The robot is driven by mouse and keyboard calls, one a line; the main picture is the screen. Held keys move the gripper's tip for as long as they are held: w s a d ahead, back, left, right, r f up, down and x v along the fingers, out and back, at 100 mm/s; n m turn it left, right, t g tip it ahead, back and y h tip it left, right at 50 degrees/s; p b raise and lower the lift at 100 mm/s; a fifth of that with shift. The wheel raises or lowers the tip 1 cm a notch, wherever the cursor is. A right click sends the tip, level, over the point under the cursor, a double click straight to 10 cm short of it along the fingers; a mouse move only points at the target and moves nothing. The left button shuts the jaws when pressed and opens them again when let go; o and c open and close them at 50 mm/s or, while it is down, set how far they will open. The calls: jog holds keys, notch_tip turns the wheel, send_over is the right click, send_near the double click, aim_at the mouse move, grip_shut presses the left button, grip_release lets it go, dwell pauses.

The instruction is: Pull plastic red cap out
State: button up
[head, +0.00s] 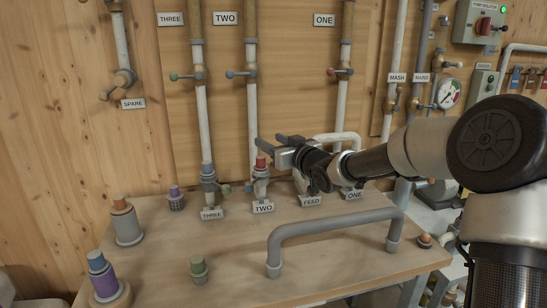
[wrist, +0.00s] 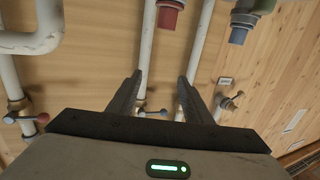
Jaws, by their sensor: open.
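The red cap (head: 261,163) sits on top of the grey stub behind the TWO label on the bench. A red cap-like piece in a grey collar also shows at the top of the wrist view (wrist: 171,15), beyond the fingertips. My gripper (head: 267,139) is open and empty, its two fingers pointing left, just above the red cap in the head view. In the wrist view the fingers (wrist: 159,78) are spread apart with nothing between them. I cannot tell the exact gap in depth between fingers and cap.
A grey bent handrail (head: 335,227) stands at the front. Several capped stubs, including a purple one (head: 103,279), stand on the left of the bench (head: 155,262).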

jog(key=b, duration=0.2)
send_near(260, 156)
jog(key=shift+w+a+f, duration=0.25)
jog(key=shift+w+a, duration=0.05)
jog(key=shift+w, duration=0.15)
jog(key=shift+w+a+f, duration=0.2)
jog(key=shift+w+a, duration=0.05)
jog(key=shift+w, duration=0.25)
jog(key=x, duration=0.6)
jog(key=shift+w+a+r+b, duration=0.25)
jog(key=shift+a+r+b, duration=0.05)
jog(key=shift+b, duration=0.05)
jog(key=shift+w+a, duration=0.2)
jog(key=shift+w, duration=0.15)
jog(key=shift+r, duration=0.1)
grip_shut()
jog(key=shift+r, duration=0.2)
